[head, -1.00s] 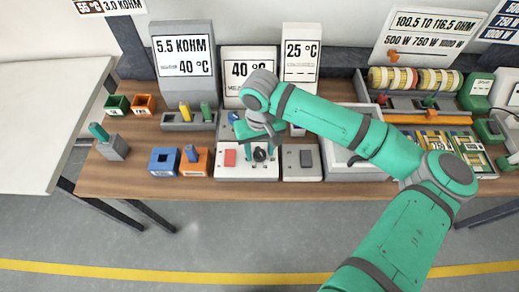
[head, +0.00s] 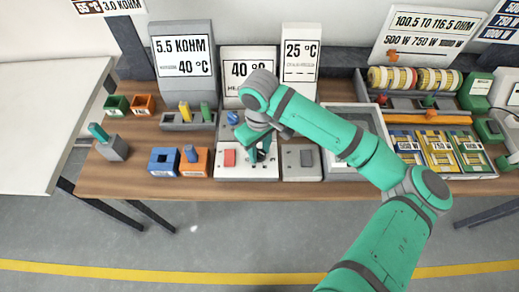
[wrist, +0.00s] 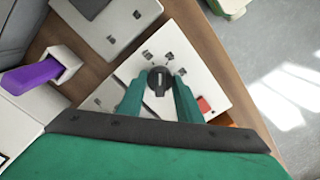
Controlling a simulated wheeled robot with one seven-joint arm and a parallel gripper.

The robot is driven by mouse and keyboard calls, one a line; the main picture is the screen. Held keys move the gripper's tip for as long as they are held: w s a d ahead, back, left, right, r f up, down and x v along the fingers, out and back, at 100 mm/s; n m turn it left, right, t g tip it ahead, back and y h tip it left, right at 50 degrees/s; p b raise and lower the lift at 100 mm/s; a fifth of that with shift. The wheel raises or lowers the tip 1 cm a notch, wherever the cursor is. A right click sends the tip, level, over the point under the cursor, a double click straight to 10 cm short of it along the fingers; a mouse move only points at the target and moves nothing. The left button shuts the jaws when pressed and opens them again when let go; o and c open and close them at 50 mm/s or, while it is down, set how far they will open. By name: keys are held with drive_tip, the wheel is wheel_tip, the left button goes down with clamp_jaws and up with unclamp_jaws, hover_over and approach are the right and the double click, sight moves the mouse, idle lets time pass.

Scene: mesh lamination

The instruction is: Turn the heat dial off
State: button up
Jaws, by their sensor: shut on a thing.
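The heat dial (wrist: 159,80) is a round black knob with a pale pointer line, on a white control panel (wrist: 190,50) with printed marks around it. In the wrist view my gripper (wrist: 158,92) has its two green fingers on either side of the dial, shut on it. In the head view my gripper (head: 262,150) reaches down onto the white panel (head: 235,172), and its fingers partly hide the dial.
A grey panel with a dark switch (head: 307,158) stands right of the white panel. Blue (head: 163,161) and orange (head: 195,162) boxes stand to its left. Sign boards (head: 250,75) rise behind. The table's front strip is clear. A purple-handled item (wrist: 30,76) lies left in the wrist view.

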sight(260, 151)
drive_tip(key=n, duration=0.5)
idle(0.5)
drive_tip(key=o, duration=1)
drive_tip(key=shift+o, duration=0.2)
wheel_tip(260, 151, up, 11)
drive_tip(key=shift+w+f, duration=0.1)
drive_tip(key=shift+f, duration=0.05)
